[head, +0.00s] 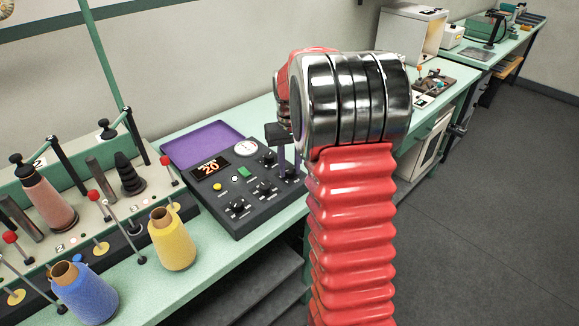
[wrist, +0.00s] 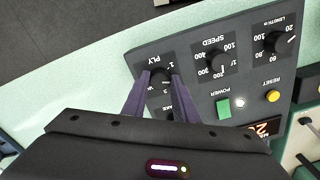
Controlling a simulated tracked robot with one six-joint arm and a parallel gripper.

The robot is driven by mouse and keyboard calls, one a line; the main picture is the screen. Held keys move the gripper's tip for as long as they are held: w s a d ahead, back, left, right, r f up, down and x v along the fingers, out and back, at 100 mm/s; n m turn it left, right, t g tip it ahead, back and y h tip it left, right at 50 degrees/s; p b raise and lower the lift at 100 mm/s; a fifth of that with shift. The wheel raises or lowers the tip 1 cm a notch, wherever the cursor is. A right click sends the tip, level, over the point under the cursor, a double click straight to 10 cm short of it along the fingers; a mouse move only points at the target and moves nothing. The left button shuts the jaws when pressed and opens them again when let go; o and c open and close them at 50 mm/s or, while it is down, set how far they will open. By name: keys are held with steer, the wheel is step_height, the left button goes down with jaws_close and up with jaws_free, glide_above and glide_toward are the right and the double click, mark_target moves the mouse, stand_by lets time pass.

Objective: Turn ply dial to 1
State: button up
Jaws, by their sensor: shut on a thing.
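A dark control panel (head: 228,196) stands on the green bench. The wrist view shows its upside-down PLY label and the black ply dial (wrist: 160,82) beneath it. My gripper (wrist: 160,75) has its two purple fingers on either side of this dial and is shut on it. A "1" shows beside the dial, but its pointer and the other numbers are mostly hidden by the fingers. In the head view my gripper (head: 290,172) reaches down to the panel's right corner, and the dial is hard to make out there.
The speed dial (wrist: 216,62), length dial (wrist: 277,42), green power button (wrist: 223,107) and yellow reset button (wrist: 273,96) lie close by. The panel's display (head: 210,167) reads 20. Yellow (head: 171,240) and blue (head: 84,292) thread cones stand to the left.

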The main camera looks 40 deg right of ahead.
mark_target(290, 170)
steer(key=n, duration=0.5)
steer(key=shift+n, duration=2.5)
steer(key=o, duration=1)
steer(key=shift+r, duration=0.1)
step_height(290, 170, up, 14)
steer(key=shift+f, duration=0.2)
